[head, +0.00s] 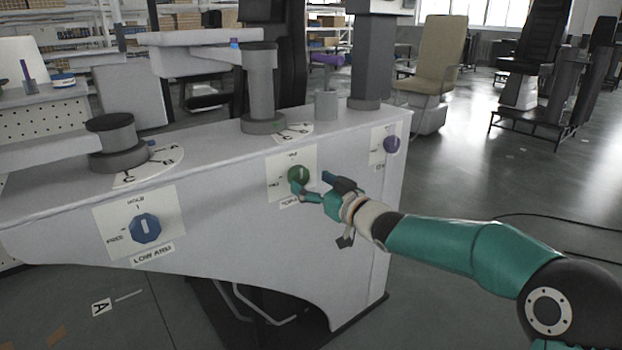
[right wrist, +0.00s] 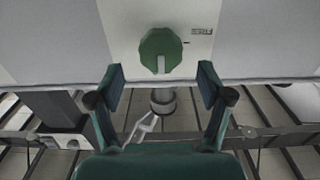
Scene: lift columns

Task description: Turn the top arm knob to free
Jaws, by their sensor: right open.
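The green top arm knob (head: 299,175) sits on a pale label plate (head: 279,184) on the grey console's front, with a partly hidden label below starting "TOP". In the right wrist view the green knob (right wrist: 160,46) has a white pointer mark towards the picture's bottom, and the upside-down word FREE is at its right, so the pointer is not at FREE. My right gripper (head: 312,184) is open by the knob; in its wrist view the fingers (right wrist: 161,80) are spread, apart from the knob, with nothing between them. My left gripper is not in view.
A blue knob (head: 146,229) labelled LOW ARM is at the left of the console front, and a purple knob (head: 392,144) is at its right end. Round posts and dials stand on the console top (head: 206,139). The floor right of the console is open, with chairs behind.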

